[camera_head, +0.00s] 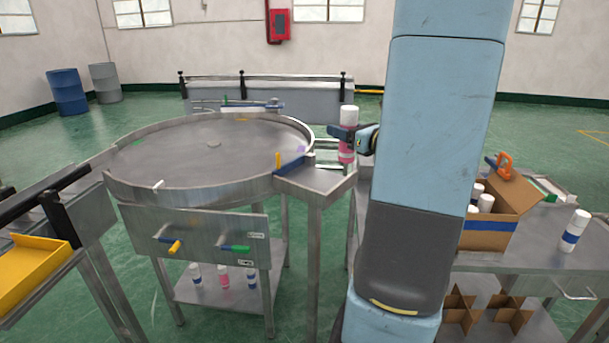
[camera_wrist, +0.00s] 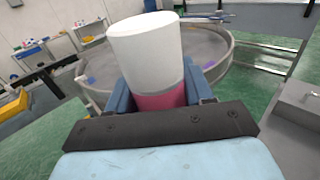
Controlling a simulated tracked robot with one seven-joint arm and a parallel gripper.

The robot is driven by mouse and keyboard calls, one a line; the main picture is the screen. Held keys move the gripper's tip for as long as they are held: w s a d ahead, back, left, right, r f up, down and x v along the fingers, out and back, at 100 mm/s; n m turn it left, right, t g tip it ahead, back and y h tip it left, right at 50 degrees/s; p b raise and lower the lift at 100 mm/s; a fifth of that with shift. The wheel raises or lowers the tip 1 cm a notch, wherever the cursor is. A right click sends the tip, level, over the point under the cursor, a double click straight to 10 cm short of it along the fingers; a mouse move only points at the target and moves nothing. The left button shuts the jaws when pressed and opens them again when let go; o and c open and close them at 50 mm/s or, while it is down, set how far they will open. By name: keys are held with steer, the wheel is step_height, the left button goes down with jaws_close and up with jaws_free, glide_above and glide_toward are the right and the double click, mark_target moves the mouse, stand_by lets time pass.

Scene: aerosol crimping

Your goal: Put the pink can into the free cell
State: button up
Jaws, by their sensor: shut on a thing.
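The pink can (camera_head: 346,153) has a white upper part and a pink lower body. My gripper (camera_head: 345,135) is shut on it and holds it upright in the air, to the right of the round steel table. In the wrist view the can (camera_wrist: 148,55) stands between the blue fingers of my gripper (camera_wrist: 158,92); its lower end is hidden. A cardboard box (camera_head: 487,236) with a blue stripe stands on the right-hand table, with several white-topped cans in it. My arm hides its left part, and its cells cannot be made out.
A blue-banded white can (camera_head: 574,231) stands right of the box on the steel table (camera_head: 535,256). An orange-handled tool (camera_head: 504,166) is at the box's back edge. The round table (camera_head: 190,150) has a raised rim. Cardboard dividers (camera_head: 508,310) lie on the lower shelf.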

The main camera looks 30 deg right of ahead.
steer(key=shift+w+a+f, duration=0.25)
steer(key=shift+w+f, duration=1.9)
steer(key=shift+w, duration=0.3)
steer(key=shift+w+a+f, duration=0.25)
steer(key=shift+w+f, duration=1.85)
steer(key=shift+w, duration=0.3)
steer(key=shift+w+a+f, duration=0.25)
steer(key=shift+w+f, duration=1.9)
steer(key=shift+w, duration=0.3)
steer(key=shift+f, duration=0.1)
steer(key=o, duration=1.2)
steer(key=shift+c, duration=0.2)
